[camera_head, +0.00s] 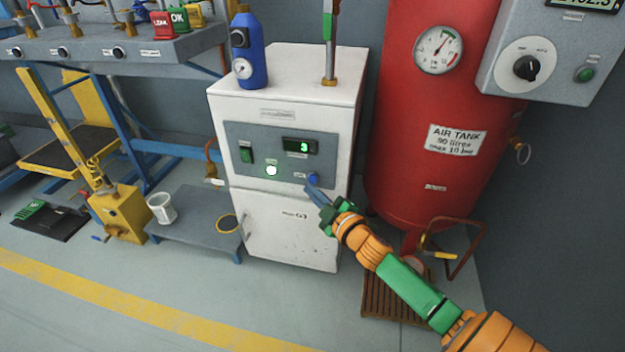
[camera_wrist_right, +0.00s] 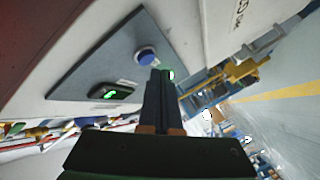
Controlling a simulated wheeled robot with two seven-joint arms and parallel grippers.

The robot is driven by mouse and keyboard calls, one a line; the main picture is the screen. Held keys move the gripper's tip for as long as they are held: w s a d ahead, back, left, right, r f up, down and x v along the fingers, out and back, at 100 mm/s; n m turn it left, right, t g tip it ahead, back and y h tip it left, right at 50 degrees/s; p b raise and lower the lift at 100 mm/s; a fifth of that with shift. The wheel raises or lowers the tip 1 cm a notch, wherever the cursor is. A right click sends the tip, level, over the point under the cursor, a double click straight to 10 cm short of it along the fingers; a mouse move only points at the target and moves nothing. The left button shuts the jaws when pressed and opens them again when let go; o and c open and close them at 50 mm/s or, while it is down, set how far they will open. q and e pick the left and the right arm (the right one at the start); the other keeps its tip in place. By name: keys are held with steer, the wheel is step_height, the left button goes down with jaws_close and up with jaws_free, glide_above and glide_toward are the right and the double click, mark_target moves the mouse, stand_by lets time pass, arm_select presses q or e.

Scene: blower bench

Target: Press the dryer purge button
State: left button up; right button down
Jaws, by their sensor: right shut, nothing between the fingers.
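The white dryer cabinet (camera_head: 290,235) stands in the middle of the head view, with a grey control panel (camera_head: 270,176) on its front. A blue purge button (camera_head: 313,180) sits at the panel's lower right; it also shows in the right wrist view (camera_wrist_right: 146,56). My right gripper (camera_head: 310,190) is shut and empty, its fingertips close to the blue button. In the wrist view the fingertips (camera_wrist_right: 161,73) are just beside and below the button; I cannot tell whether they touch it. My left gripper is not in view.
The panel also has a display (camera_head: 299,146) reading 3, a green switch (camera_head: 246,154) and a lit green lamp (camera_head: 271,170). A red air tank (camera_head: 400,150) stands right of the dryer. A low grey platform (camera_head: 195,235) with a white mug (camera_head: 161,208) is at left.

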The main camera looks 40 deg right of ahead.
steer(key=shift+w, duration=0.1)
steer(key=shift+w+d, duration=0.2)
steer(key=shift+d, duration=0.1)
steer(key=shift+w+d, duration=0.25)
steer(key=shift+d, duration=0.05)
stand_by(0.7)
steer(key=shift+a, duration=0.1)
steer(key=shift+s+a+p, duration=0.5)
steer(key=shift+s, duration=0.05)
steer(key=shift+s+a+p, duration=1.1)
steer(key=shift+s+a, duration=0.5)
steer(key=shift+a, duration=0.3)
